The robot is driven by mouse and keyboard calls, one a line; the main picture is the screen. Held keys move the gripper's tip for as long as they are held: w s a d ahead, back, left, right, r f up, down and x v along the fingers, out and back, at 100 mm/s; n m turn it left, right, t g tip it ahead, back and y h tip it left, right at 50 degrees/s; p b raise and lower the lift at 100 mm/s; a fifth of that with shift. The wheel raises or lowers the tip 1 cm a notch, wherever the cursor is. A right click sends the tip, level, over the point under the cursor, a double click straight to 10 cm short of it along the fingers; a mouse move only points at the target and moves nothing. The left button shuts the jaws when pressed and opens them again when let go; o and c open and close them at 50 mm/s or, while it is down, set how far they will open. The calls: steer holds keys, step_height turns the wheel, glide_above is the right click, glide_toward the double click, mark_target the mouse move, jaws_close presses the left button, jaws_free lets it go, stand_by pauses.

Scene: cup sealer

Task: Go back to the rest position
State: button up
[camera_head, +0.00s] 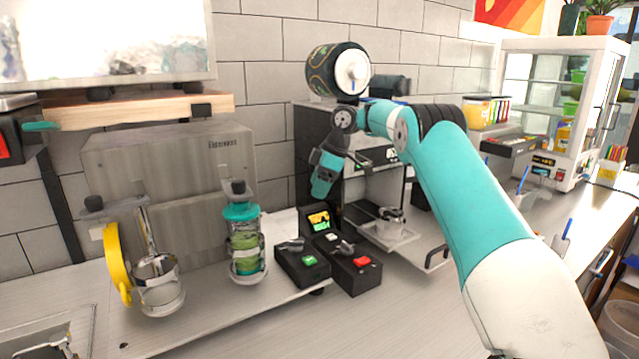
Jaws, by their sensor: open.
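My teal and white arm reaches in from the lower right and bends at the elbow in the middle of the view. My gripper (325,178) hangs at its far end, in front of the left side of the black and silver sealing machine (320,140). It is open; I see nothing held, though its fingers are small and partly hidden. It is above the counter, apart from the cup. A clear cup (246,245) with green contents and a teal top stands in a ring holder under the steel dispenser (175,165).
Two black button boxes (355,275) sit below my gripper. A yellow-handled metal holder (155,285) stands left of the cup. A black roll (322,70) tops the sealing machine. A glass cabinet (565,110) stands at the back right. The counter (400,310) is clear in front.

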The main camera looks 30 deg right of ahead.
steer(key=shift+a, duration=0.1)
steer(key=s+a+r+m+y+b, duration=0.1)
steer(key=s+a+r, duration=0.15)
steer(key=a, duration=0.45)
steer(key=s+a+r+b, duration=0.1)
steer(key=s+a+r, duration=0.15)
steer(key=a, duration=0.35)
steer(key=s+a+m+g+b, duration=0.1)
steer(key=s+a+m+b, duration=0.1)
steer(key=s+a, duration=1.05)
steer(key=s+a+f+m+b, duration=0.1)
steer(key=s+f, duration=0.2)
steer(key=s, duration=0.9)
steer(key=s+f+m+g+b, duration=0.1)
steer(key=s+f, duration=0.3)
steer(key=s, duration=0.8)
steer(key=shift+s+a+f+h, duration=0.2)
steer(key=shift+a+f+h, duration=0.05)
steer(key=shift+a+h, duration=0.1)
